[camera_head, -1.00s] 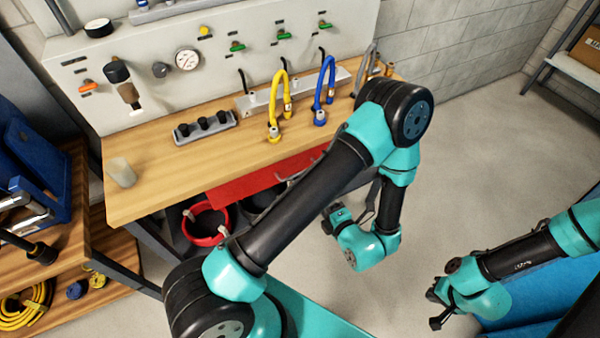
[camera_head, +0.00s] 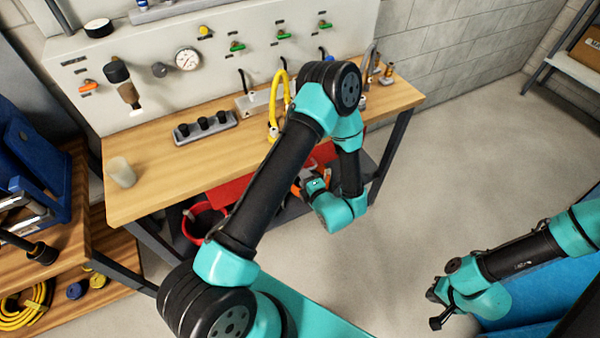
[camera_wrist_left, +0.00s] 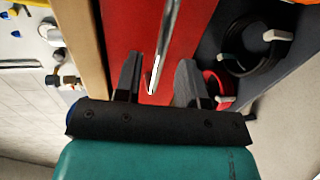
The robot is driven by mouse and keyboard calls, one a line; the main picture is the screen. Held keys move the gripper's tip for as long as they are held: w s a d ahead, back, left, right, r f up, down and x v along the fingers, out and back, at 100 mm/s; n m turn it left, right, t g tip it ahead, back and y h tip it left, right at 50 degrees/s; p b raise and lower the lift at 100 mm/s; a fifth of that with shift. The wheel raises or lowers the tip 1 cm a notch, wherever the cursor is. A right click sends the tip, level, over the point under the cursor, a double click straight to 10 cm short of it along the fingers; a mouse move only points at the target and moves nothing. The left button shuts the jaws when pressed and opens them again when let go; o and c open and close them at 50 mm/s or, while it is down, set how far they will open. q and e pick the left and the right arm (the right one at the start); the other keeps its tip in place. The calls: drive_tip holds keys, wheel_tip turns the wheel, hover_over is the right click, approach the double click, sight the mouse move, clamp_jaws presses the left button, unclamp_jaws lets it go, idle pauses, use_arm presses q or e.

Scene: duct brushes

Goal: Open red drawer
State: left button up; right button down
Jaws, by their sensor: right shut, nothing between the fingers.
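The red drawer (camera_head: 236,190) is under the front edge of the wooden workbench, partly hidden behind my left arm. In the left wrist view, its red front (camera_wrist_left: 128,25) fills the middle, with a metal bar handle (camera_wrist_left: 168,35) running along it. My left gripper (camera_wrist_left: 160,62) is open, one finger on each side of the handle. I cannot tell whether the fingers touch it. In the head view, the left gripper is mostly hidden by its own wrist. My right gripper (camera_head: 437,304) is shut and empty, well away at the lower right.
The workbench (camera_head: 150,205) carries a yellow hose (camera_head: 273,105) and a grey block with black knobs (camera_head: 205,128). A side table (camera_head: 75,215) is at the left. The floor to the right is clear.

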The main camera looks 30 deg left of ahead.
use_arm(q)
drive_tip(key=shift+x, duration=1.85)
drive_tip(key=shift+c, duration=0.5)
clamp_jaws()
